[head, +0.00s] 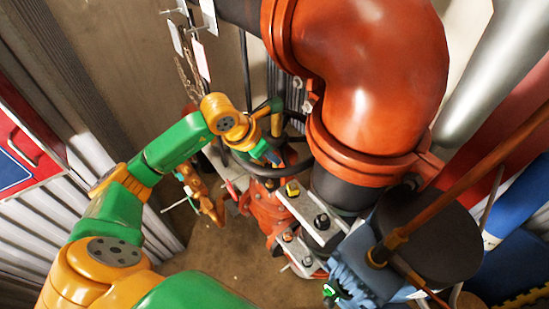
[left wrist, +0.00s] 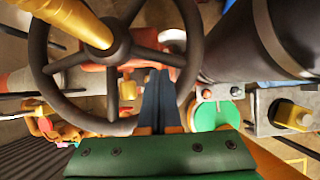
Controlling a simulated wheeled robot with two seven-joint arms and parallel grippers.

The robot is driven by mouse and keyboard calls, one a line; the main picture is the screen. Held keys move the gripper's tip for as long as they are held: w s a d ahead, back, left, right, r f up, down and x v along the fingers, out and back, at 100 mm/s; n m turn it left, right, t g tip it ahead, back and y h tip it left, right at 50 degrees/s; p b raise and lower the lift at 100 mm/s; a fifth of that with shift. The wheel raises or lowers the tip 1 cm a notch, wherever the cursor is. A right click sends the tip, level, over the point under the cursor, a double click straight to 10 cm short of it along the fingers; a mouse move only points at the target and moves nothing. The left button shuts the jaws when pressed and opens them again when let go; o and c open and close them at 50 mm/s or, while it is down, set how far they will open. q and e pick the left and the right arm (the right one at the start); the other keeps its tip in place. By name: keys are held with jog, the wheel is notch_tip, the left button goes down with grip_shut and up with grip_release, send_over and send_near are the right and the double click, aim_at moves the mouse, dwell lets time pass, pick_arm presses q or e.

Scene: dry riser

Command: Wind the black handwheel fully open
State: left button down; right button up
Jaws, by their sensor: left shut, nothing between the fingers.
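The black handwheel (head: 270,173) sits beside the orange pipework in the head view, partly hidden by my left gripper (head: 272,157). In the left wrist view the handwheel (left wrist: 40,72) fills the upper left, with its hub, several spokes and round rim showing. My left gripper (left wrist: 160,74) is shut with its blue fingers together and nothing between them. The fingers overlap the wheel's lower right rim in that view and their tips appear within the ring, near a spoke. I cannot tell whether they touch it. My right gripper is not in view.
A large orange pipe elbow (head: 370,60) and dark pipe stand right of the wheel. A red valve body (head: 268,212) is below it. A blue machine part (head: 365,270) and orange-brown rod (head: 460,195) are at the lower right. A chain with tags (head: 200,60) hangs above left.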

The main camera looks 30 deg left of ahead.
pick_arm(q)
jog(key=w+a+r+p, duration=0.2)
jog(key=w+a+r, duration=0.1)
jog(key=a, duration=0.7)
notch_tip(320, 180, down, 6)
jog(key=b, duration=0.6)
jog(key=s+d+p, duration=0.1)
jog(key=d, duration=0.1)
jog(key=s+d+r+p, duration=0.1)
jog(key=shift+s+d+p, duration=0.4)
jog(key=d+b, duration=0.1)
jog(key=d, duration=0.6)
jog(key=shift+w+d, duration=0.15)
jog(key=shift+w, duration=0.05)
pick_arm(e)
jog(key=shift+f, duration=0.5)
pick_arm(q)
jog(key=shift+r, duration=0.1)
